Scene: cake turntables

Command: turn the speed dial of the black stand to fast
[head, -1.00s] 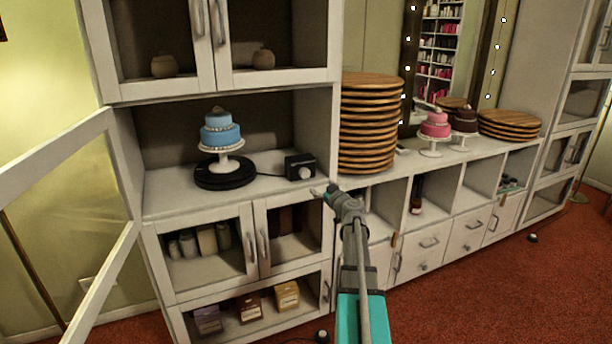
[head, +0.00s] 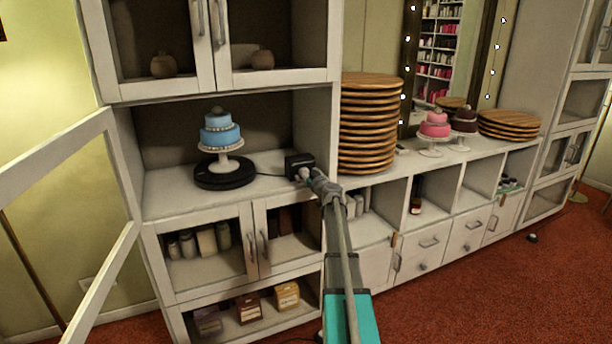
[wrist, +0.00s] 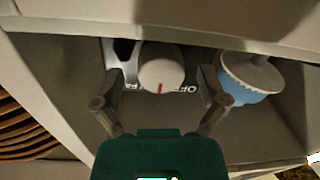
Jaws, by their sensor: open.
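The black stand (head: 222,181) is a round turntable on the open cabinet shelf, bearing a blue two-tier cake on a white pedestal. A cord runs right to its black control box (head: 296,159). The white round speed dial (head: 303,174) is on the box's front. In the wrist view the dial (wrist: 161,65) shows a red mark at its lower edge, beside partly hidden, upside-down letters that look like OFF. My gripper (wrist: 161,80) is open, with one finger on each side of the dial; contact cannot be told. In the head view my gripper (head: 309,178) is at the box's front.
The blue cake (head: 219,131) also shows in the wrist view (wrist: 250,76), beside one finger. The cabinet's side wall (head: 332,130) is close right of the box. A stack of wooden boards (head: 368,125) stands beyond it. An open glass door (head: 75,150) is at the left.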

